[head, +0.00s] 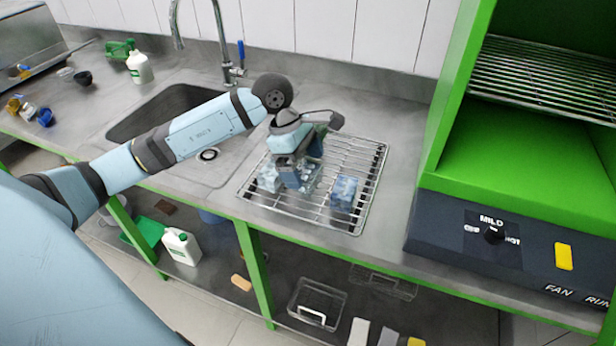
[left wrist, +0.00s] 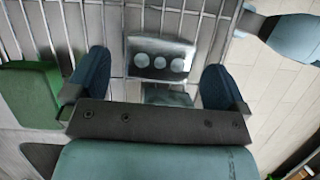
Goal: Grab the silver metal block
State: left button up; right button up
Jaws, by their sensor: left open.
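A silver metal block (left wrist: 160,60) with three round marks on its face lies between the two fingers of my left gripper (left wrist: 155,80) in the left wrist view. The fingers are spread with a gap on each side of it. In the head view my left gripper (head: 298,182) points down over the wire rack (head: 325,212), and it partly hides what is under it. Silver-blue blocks sit on the rack to its left (head: 268,178) and to its right (head: 343,191). I cannot tell which head-view block matches the wrist view. My right gripper is not in view.
A sink (head: 165,108) and tap (head: 228,70) lie left of the rack. A green cabinet (head: 545,160) bounds the right. The rack's front is clear.

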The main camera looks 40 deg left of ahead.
pick_arm(q)
jog(key=shift+x, duration=1.35)
jog(key=c, duration=1.1)
jog(key=shift+r, duration=0.1)
